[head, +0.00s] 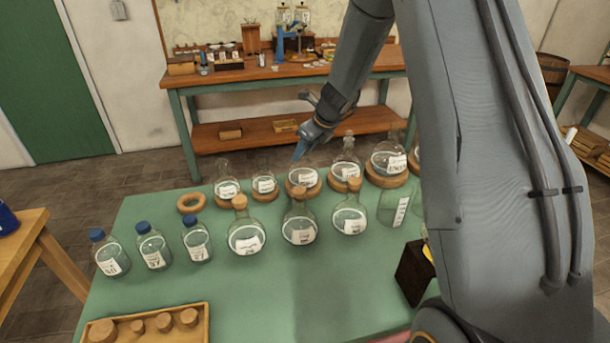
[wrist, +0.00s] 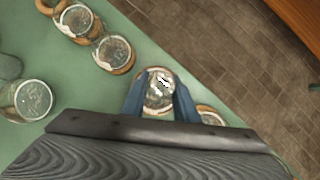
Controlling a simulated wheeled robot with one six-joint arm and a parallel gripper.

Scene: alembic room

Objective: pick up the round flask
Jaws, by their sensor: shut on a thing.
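The round flask (head: 303,177) is clear glass with a white label and sits at a cork ring in the back row on the green table. My gripper (head: 299,153) comes down from above and behind onto its neck. In the wrist view the flask (wrist: 158,90) shows between my two blue fingers (wrist: 159,100), which are shut on it. Its neck is mostly hidden by the fingers in the head view. I cannot tell whether it is lifted off its ring.
Similar flasks on cork rings stand close on both sides, such as a small one (head: 264,184) and a taller one (head: 346,170). Corked flasks (head: 299,228) and blue-capped bottles (head: 153,250) stand in front. An empty ring (head: 191,203) and a cork tray (head: 150,326) lie left.

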